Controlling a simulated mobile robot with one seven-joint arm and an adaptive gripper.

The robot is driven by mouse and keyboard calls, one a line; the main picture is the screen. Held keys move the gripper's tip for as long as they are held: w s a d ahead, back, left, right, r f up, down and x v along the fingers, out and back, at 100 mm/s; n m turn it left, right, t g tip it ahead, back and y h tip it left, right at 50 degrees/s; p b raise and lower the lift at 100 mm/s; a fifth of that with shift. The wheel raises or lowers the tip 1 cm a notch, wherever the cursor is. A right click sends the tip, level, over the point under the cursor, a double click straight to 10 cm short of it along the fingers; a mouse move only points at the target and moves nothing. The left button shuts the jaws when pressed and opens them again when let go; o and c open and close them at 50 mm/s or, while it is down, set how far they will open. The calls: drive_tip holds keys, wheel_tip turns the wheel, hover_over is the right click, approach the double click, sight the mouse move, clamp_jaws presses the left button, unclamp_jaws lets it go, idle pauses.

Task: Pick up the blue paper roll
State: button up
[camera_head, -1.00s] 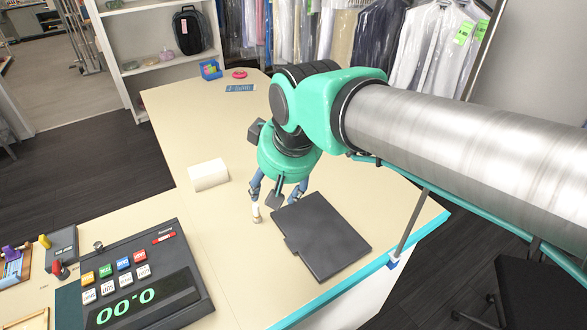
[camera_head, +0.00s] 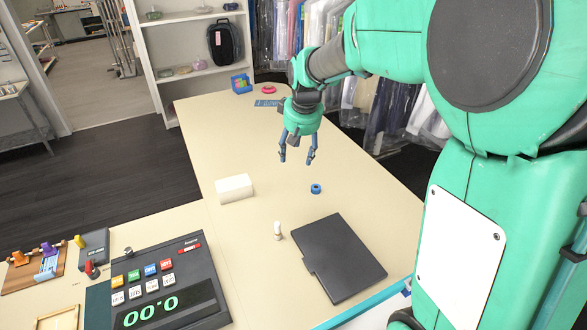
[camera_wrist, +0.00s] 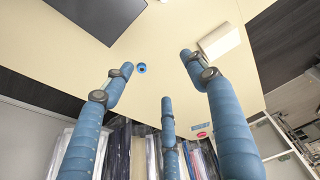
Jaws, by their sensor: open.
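The blue paper roll (camera_head: 316,188) is a small blue ring-like roll with a dark centre. In the wrist view the blue roll (camera_wrist: 140,68) shows near the top middle, beyond the fingertips. My gripper (camera_head: 297,160) is open and empty. It hangs above the counter, behind the roll in the head view and apart from it. Its blue fingers (camera_wrist: 160,85) are spread in the wrist view with nothing between them.
A white block (camera_head: 234,188) lies left of the roll. A small white upright piece (camera_head: 278,231) stands beside the dark folder (camera_head: 335,258). A register with coloured keys (camera_head: 168,285) is at the front left. A blue box (camera_head: 241,84) stands at the far end. Clear counter surrounds the roll.

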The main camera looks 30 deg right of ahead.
drive_tip(key=w+d+f+g+p, duration=0.1)
drive_tip(key=w+d+f+p, duration=0.2)
drive_tip(key=w+d+f, duration=0.4)
drive_tip(key=w+d+f+p, duration=0.3)
drive_tip(key=w+d+f, duration=0.5)
drive_tip(key=d+f, duration=0.4)
wheel_tip(320, 180, down, 4)
drive_tip(key=shift+w+r+g, duration=0.15)
drive_tip(key=shift+w+g, duration=0.05)
drive_tip(key=shift+g, duration=0.2)
hover_over(316, 187)
drive_tip(key=s, duration=0.1)
drive_tip(key=shift+f, duration=4.25)
drive_tip(key=shift+f+p, duration=0.1)
drive_tip(key=shift+p, duration=0.2)
drive_tip(key=shift+w+f+p, duration=0.2)
drive_tip(key=shift+f+p, duration=0.05)
drive_tip(key=shift+f, duration=1)
drive_tip(key=shift+w+f+p, duration=0.2)
drive_tip(key=shift+f, duration=1.05)
drive_tip(key=c, duration=1.1)
